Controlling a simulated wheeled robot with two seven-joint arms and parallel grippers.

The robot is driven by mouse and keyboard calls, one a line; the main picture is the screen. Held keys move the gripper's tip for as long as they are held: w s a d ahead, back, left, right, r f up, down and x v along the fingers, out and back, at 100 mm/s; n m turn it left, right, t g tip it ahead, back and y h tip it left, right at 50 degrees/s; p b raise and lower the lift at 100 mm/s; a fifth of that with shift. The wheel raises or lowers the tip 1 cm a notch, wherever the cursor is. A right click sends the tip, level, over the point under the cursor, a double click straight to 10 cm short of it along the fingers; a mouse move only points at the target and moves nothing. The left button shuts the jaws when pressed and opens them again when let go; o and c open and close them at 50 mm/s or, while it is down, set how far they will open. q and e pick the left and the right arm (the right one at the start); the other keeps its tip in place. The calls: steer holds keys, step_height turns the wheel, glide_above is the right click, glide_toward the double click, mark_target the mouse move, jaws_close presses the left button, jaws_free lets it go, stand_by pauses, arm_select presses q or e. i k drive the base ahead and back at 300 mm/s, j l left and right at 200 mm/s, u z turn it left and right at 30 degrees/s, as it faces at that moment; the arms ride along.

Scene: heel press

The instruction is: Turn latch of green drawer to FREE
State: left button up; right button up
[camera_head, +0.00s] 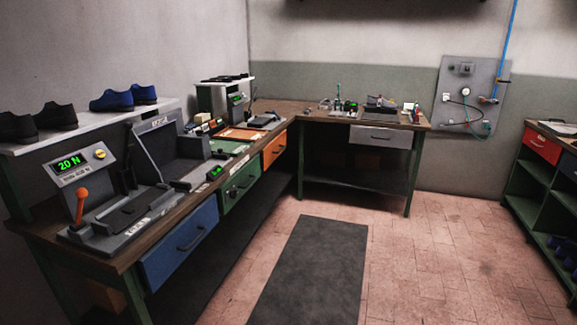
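The green drawer (236,198) is in the front of the long workbench at the left, between the blue drawer (180,243) and the orange drawer (275,149). It looks shut. Dark fittings show on its front, but they are too small to tell the latch from the handle or to read a FREE mark or the latch position. Neither of my grippers is in view.
On the bench stands a grey press (118,210) with an orange-knobbed lever (81,200) and a green display. Shoes sit on a white shelf (90,131) above. A dark mat (312,270) lies on the clear tiled floor. A green cabinet (530,190) stands at right.

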mark_target(233, 194)
steer(key=i+l+u, duration=0.1)
steer(key=i+u, duration=0.15)
steer(key=i, duration=0.3)
steer(key=i+l+u, duration=0.2)
steer(key=i, duration=0.35)
steer(key=i+l+u, duration=0.25)
steer(key=i, duration=0.25)
